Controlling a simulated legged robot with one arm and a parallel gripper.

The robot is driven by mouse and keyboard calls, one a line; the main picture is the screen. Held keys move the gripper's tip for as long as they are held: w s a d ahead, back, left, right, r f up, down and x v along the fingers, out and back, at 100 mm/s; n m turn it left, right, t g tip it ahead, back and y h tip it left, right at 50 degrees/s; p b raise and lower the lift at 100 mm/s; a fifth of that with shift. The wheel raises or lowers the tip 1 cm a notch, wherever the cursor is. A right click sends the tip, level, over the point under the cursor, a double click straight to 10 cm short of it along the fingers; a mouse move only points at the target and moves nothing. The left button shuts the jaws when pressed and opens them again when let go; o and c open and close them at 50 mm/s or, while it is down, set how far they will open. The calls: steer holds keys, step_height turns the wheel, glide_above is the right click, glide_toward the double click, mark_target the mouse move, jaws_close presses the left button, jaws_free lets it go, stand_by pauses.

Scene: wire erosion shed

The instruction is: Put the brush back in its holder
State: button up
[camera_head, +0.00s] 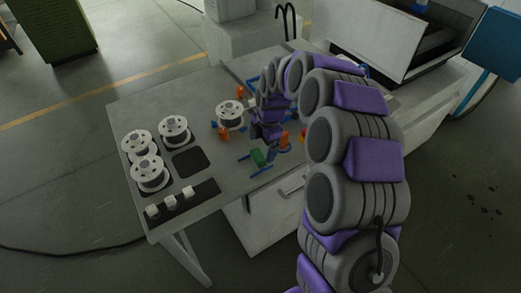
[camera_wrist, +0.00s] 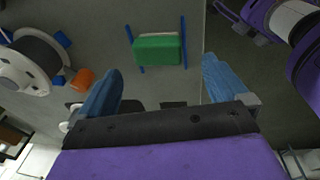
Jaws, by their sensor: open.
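A green block (camera_head: 259,157) lies near the front edge of the table, with a blue rod along each of two sides. In the wrist view the green block (camera_wrist: 157,48) shows ahead of my gripper, between the lines of its fingers. I cannot tell whether it is the brush or part of a holder. My gripper (camera_wrist: 162,66) has two blue fingers spread wide, with nothing held between them. In the head view my gripper (camera_head: 271,150) is just above and to the right of the green block. No brush or holder can be made out for certain.
Several white spools stand on the table (camera_head: 200,98) at left, by a dark square pad (camera_head: 189,163) and a dark strip (camera_head: 183,203) with white blocks. Another spool (camera_head: 229,115) and small orange pieces (camera_head: 223,133) lie near my arm. A white machine (camera_head: 395,35) stands behind.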

mark_target(257, 156)
step_height(257, 156, up, 6)
steer(key=a, duration=0.2)
steer(key=s+d+r+m, duration=0.3)
steer(key=s+m, duration=0.1)
steer(key=s, duration=0.3)
steer(key=s+d+r+m+g, duration=0.1)
steer(key=s+d+r+m, duration=0.25)
steer(key=s, duration=0.35)
steer(key=s+d+r+m, duration=0.2)
steer(key=s+m, duration=0.3)
steer(key=s, duration=0.1)
steer(key=s+d+m+h, duration=0.1)
steer(key=s+d+m, duration=0.3)
steer(key=s, duration=0.6)
steer(key=s+d+f+m+g, duration=0.1)
steer(key=s+d+m, duration=0.2)
steer(key=s+m, duration=0.5)
steer(key=shift+s+d+h+p, duration=0.35)
steer(key=shift+s+h+p, duration=0.05)
steer(key=shift+s, duration=0.45)
steer(key=shift+a, duration=0.3)
steer(key=shift+d, duration=0.1)
